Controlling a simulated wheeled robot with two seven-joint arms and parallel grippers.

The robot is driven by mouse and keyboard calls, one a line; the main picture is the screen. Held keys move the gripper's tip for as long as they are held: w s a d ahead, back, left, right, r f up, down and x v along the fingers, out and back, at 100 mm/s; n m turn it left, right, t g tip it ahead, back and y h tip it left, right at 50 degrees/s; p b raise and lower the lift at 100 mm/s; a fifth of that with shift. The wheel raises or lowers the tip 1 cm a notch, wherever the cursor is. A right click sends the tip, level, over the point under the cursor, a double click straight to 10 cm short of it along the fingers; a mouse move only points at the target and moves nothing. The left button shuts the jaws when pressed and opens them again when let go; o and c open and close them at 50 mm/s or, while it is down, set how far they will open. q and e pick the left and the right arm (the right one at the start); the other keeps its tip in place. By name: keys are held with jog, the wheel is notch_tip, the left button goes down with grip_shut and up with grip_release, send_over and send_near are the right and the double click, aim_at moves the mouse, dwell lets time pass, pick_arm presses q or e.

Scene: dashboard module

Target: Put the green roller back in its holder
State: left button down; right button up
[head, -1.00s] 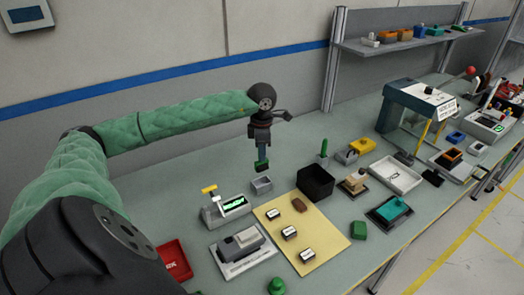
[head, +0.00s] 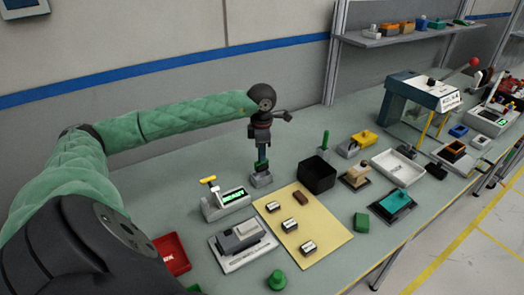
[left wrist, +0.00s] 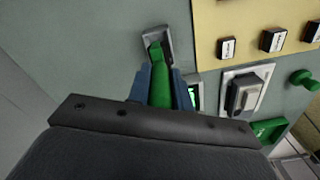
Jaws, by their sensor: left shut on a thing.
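My left gripper (head: 262,160) points straight down and is shut on the green roller (left wrist: 159,85), held between its blue fingers in the left wrist view. The small grey holder (head: 261,180) stands on the bench directly below the gripper in the head view. It also shows in the left wrist view (left wrist: 149,35), with the roller's far end over its opening. The roller's lower end looks to be at or just inside the holder's mouth; whether it touches the bottom is hidden. My right gripper is in neither view.
A grey device with a lit green display (head: 225,203) stands close left of the holder. A black open box (head: 318,175) and a yellow mat (head: 300,222) with small blocks lie to the right. A red tray (head: 168,255) is at the front left.

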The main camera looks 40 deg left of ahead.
aim_at(262, 163)
pick_arm(q)
jog(key=shift+f, duration=0.2)
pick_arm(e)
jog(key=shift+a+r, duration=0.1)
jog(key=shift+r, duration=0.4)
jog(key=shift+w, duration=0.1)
pick_arm(q)
jog(key=shift+b, duration=1.25)
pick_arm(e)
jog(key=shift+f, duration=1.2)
pick_arm(q)
jog(key=shift+f+b, duration=2.15)
jog(key=shift+f, duration=0.45)
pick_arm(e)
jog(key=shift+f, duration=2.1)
pick_arm(q)
jog(key=c, duration=1.2)
grip_release()
jog(key=shift+o, duration=0.2)
jog(key=shift+r, duration=0.15)
notch_tip(262, 163, up, 6)
jog(key=shift+r+b, duration=0.1)
jog(key=shift+b, duration=0.75)
jog(key=shift+r, duration=0.7)
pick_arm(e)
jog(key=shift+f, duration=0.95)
